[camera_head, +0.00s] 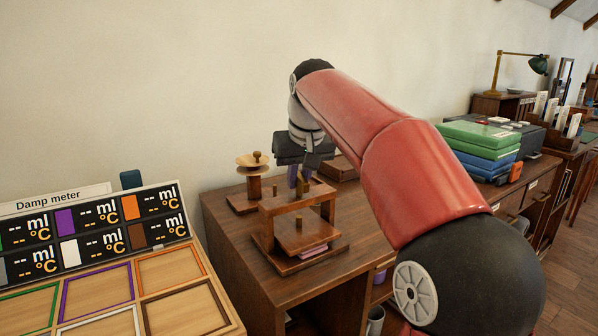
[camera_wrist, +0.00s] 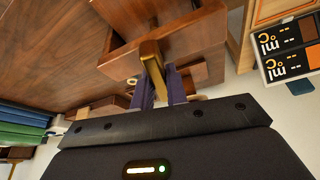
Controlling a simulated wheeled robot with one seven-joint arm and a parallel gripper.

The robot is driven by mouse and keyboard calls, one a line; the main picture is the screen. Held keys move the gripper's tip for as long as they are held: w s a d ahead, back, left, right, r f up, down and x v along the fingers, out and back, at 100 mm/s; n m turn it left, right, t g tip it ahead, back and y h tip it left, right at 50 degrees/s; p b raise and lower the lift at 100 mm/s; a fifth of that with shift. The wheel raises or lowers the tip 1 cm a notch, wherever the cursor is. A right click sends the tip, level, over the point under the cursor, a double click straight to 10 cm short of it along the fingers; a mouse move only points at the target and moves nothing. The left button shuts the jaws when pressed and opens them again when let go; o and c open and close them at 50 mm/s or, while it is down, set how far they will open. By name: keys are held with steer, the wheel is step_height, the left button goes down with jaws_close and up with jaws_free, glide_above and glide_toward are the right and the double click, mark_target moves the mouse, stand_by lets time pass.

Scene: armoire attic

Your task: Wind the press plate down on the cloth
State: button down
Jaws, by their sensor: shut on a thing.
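The wooden press (camera_head: 283,206) stands on the brown desk. Its press plate (camera_head: 300,234) sits low under the crossbeam, with a brass stub on it. A pink folded cloth (camera_head: 313,250) shows at the plate's front edge; most of it is hidden. My gripper (camera_head: 300,178) is above the crossbeam, pointing down. In the wrist view my gripper's purple fingers (camera_wrist: 163,88) are shut on the brass handle (camera_wrist: 151,54) on top of the press. Whether the plate touches the cloth cannot be told.
A wooden stand with a round top (camera_head: 252,163) is close behind the press at left. The damp meter board (camera_head: 95,230) and framed wooden tray (camera_head: 100,290) are at front left. Stacked green and blue books (camera_head: 487,145) lie on the right. The desk's front left is clear.

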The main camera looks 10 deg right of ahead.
mark_target(304, 180)
stand_by(0.3)
steer(key=c, duration=1.4)
jaws_free()
steer(key=v, duration=0.7)
steer(key=shift+s+r, duration=0.15)
steer(key=shift+r, duration=0.25)
steer(key=s+f+m+t, duration=0.1)
steer(key=s+f, duration=2.4)
steer(key=shift+s, duration=0.4)
